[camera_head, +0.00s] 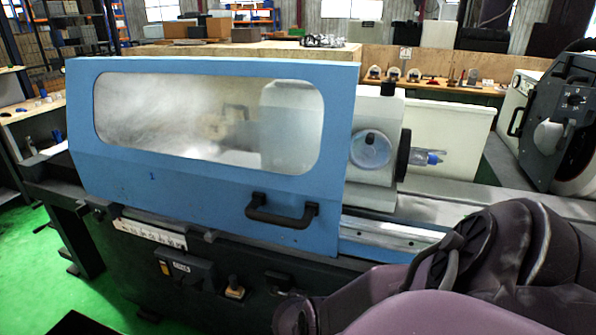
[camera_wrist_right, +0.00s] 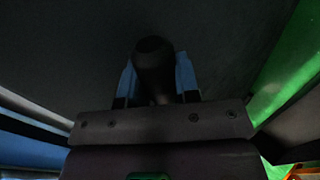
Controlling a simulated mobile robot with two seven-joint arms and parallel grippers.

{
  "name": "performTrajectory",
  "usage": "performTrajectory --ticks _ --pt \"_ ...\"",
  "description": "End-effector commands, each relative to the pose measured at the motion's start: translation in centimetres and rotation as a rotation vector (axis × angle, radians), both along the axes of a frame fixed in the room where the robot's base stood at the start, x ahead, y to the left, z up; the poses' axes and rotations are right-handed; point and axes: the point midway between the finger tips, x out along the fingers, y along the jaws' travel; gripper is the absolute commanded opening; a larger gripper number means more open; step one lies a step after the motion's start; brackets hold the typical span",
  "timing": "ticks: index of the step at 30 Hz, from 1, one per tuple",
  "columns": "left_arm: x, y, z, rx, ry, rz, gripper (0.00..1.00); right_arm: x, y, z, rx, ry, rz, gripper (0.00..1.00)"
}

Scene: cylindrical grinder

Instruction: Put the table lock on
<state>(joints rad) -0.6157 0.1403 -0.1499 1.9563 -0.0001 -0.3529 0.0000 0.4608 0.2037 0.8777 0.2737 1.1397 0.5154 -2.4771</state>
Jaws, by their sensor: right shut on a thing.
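In the right wrist view my right gripper (camera_wrist_right: 156,78) has its two blue fingers on either side of a dark rounded knob or handle (camera_wrist_right: 153,58). It is shut on this handle, which stands up between the fingers against a dark surface. The handle looks like the table lock, but the picture is too dark to be sure. In the head view my purple right arm fills the lower right and hides the gripper and the handle. My left gripper is in neither view.
The blue grinder door (camera_head: 210,205) with its window and black handle (camera_head: 282,212) is closed over the machine. A dark front panel below carries a small lever with a light base (camera_head: 234,289). Green floor (camera_head: 25,262) is free at the left.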

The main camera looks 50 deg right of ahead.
Motion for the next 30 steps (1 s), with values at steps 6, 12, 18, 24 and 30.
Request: performTrajectory --ticks 6,12,18,24,30 --pt "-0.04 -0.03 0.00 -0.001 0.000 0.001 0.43 -0.03 -0.08 0.02 -0.002 0.002 0.002 0.00" --pt "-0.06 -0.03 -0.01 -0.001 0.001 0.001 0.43 -0.01 -0.10 0.03 -0.002 0.001 0.001 0.48" --pt "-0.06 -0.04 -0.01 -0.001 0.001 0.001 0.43 0.01 -0.05 0.02 -0.001 0.000 0.001 0.55" --pt "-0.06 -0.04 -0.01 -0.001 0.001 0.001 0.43 0.10 -0.03 0.08 0.000 -0.001 0.001 0.55" --pt "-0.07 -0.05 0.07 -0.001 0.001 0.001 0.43 0.80 -0.08 0.56 0.000 -0.001 0.004 0.55"
